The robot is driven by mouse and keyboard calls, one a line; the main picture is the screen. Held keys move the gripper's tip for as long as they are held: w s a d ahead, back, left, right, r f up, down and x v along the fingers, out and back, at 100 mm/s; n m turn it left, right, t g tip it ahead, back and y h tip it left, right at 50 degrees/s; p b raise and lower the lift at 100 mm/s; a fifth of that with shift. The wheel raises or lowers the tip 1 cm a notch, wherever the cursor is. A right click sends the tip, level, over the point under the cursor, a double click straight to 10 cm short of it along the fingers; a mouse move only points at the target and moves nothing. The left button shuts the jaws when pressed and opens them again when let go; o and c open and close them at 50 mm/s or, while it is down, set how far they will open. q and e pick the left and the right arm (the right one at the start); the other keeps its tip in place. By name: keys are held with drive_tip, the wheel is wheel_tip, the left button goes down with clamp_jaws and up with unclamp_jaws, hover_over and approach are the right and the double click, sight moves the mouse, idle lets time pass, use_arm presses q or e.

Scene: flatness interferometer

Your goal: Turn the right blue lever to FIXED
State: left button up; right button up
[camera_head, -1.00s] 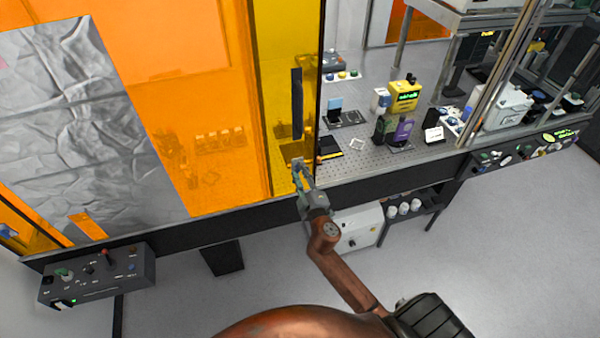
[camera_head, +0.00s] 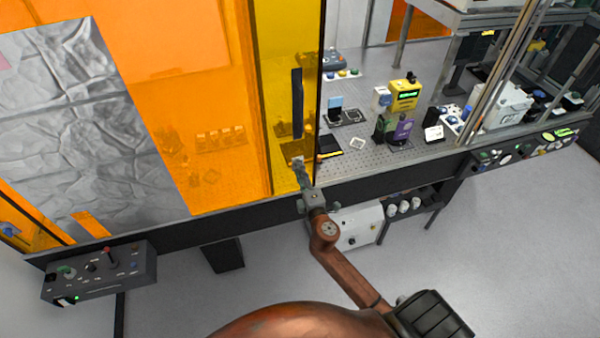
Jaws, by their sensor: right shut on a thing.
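My right gripper (camera_head: 299,163) is at the lower part of the yellow panel (camera_head: 285,60), below its dark upright handle (camera_head: 297,103). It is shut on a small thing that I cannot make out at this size. I cannot pick out the right blue lever or a FIXED mark for certain. A dark control box (camera_head: 98,277) at the lower left carries several small knobs, some blue, with labels too small to read. My left gripper is not in view.
Orange panels and a crumpled silver sheet (camera_head: 80,130) cover the left. Several small instruments, including a yellow one (camera_head: 404,95), stand on the perforated bench (camera_head: 385,160). Another control strip (camera_head: 525,150) runs along the right edge. Open floor lies in front.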

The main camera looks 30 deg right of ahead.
drive_tip(key=o, duration=1.1)
drive_tip(key=shift+o, duration=0.2)
drive_tip(key=shift+s, duration=0.1)
drive_tip(key=v, duration=1.2)
